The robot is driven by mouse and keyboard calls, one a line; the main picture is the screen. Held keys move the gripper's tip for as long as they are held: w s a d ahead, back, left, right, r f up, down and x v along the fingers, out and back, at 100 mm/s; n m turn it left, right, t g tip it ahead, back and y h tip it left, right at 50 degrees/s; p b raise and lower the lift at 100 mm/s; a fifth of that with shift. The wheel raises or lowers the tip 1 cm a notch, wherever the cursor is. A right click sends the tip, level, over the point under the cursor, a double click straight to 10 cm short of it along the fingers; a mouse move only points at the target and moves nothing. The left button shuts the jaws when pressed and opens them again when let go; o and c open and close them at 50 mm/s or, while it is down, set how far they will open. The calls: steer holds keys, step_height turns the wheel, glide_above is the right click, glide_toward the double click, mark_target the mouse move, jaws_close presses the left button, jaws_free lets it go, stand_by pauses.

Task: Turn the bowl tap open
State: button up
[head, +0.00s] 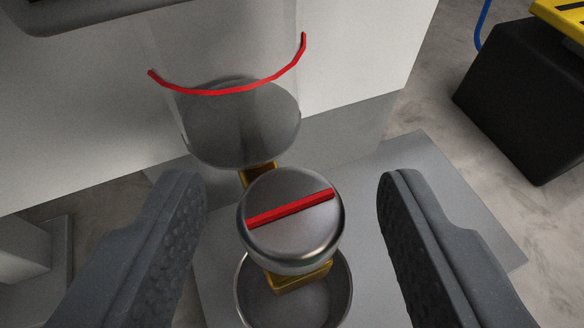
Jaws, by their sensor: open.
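The tap (291,245) is a round metal knob with a raised red bar across its face. The bar slants slightly, its right end higher. Brass fittings (303,281) show below and behind the knob. A clear bowl (240,125) with a grey bottom and a red line around it stands behind the tap. My gripper (290,215) is open, with one dark padded finger on each side of the knob.
A round metal cup (343,295) sits under the tap on a grey plate (455,215). A pale wall panel (360,60) stands behind the bowl. A black block (520,100) with a yellow object (565,20) and a blue hose (481,25) are at the upper right.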

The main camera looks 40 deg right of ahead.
steer(key=shift+w, duration=0.1)
steer(key=c, duration=1)
steer(key=shift+o, duration=0.2)
steer(key=shift+d, duration=0.1)
